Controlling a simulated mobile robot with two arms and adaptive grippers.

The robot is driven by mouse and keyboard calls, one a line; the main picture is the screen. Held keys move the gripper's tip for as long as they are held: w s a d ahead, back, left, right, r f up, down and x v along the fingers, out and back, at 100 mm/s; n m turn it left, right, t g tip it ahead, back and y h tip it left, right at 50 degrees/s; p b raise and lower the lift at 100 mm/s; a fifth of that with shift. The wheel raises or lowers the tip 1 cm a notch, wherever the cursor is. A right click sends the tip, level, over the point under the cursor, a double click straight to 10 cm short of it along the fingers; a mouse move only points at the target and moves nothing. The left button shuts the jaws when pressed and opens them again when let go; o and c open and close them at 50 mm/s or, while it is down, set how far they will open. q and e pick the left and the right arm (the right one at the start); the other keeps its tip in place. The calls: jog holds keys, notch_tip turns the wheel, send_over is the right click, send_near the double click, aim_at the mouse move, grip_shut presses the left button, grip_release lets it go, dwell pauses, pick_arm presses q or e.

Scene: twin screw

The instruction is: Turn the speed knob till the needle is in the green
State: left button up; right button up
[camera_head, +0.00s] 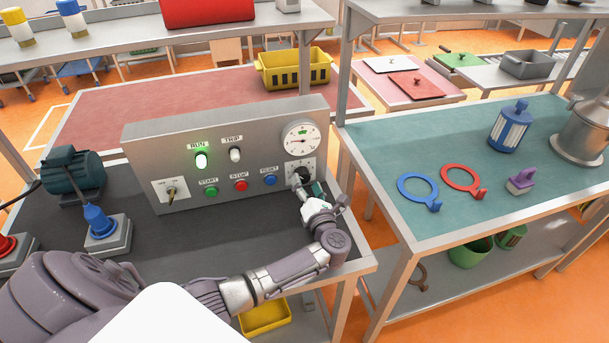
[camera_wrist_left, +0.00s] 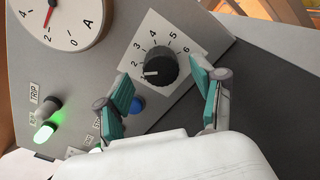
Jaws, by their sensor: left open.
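The black speed knob (camera_head: 301,176) sits on a white numbered plate at the right of the grey control panel (camera_head: 150,139). In the left wrist view the knob (camera_wrist_left: 160,66) shows whole, its white mark pointing to the low end, just below the 2. My left gripper (camera_head: 309,188) is open in front of it. Its teal fingertips (camera_wrist_left: 164,85) stand on either side of the knob, apart from it. The left wrist view shows only part of the gauge (camera_wrist_left: 62,14). My right gripper is not visible.
The RUN lamp (camera_head: 201,161) glows green; the TRIP lamp (camera_head: 235,155) looks unlit. Green, red and blue buttons (camera_head: 270,180) and a toggle switch (camera_head: 171,193) are left of the knob. A teal-topped table (camera_head: 390,162) stands to the right across a narrow gap.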

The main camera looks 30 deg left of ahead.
pick_arm(q)
jog(key=shift+x, duration=1.35)
jog(key=shift+d, duration=0.1)
jog(key=c, duration=1.1)
